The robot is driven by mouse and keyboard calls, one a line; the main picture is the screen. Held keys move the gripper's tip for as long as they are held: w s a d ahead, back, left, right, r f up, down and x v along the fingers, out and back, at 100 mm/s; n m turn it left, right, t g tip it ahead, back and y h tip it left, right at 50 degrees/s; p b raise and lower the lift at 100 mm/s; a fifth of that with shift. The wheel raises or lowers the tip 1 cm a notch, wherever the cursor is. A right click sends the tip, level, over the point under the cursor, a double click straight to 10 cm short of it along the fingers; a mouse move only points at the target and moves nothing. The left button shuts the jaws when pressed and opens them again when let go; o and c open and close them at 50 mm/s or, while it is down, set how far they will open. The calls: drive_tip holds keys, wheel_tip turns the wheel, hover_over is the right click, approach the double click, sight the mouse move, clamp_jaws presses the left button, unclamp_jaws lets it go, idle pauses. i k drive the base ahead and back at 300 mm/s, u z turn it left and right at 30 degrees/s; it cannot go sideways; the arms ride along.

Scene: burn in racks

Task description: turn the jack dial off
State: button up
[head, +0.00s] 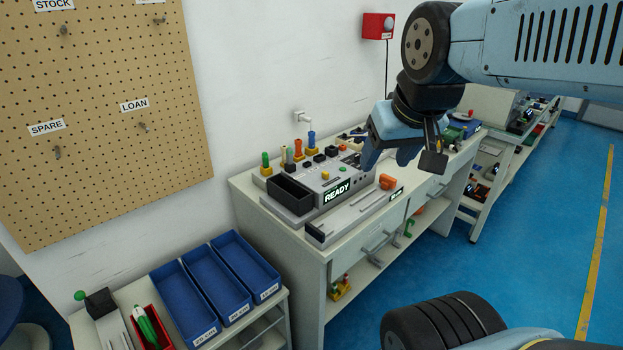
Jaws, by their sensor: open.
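A grey test unit with a lit READY display (337,192) stands on the white bench. An orange knob (387,182) sits at the right end of the low grey rail in front of the unit, beside a small lit label (396,194). It may be the jack dial; its marking and setting are too small to read. My gripper (404,157) is open and empty, pointing down above the bench, just above and behind the orange knob in the picture. It appears apart from the knob. My gripper hides part of the unit's right end.
Colored plugs (298,148) stand along the unit's back. Blue bins (217,286) and a red bin (150,328) sit on a lower cart at front left. A red box (378,26) hangs on the wall. Blue floor (540,225) is clear to the right.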

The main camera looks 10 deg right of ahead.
sight(356, 160)
drive_tip(key=z, duration=0.3)
drive_tip(key=k, duration=1)
drive_tip(key=z, duration=0.35)
drive_tip(key=i, duration=1.4)
drive_tip(key=u, duration=0.45)
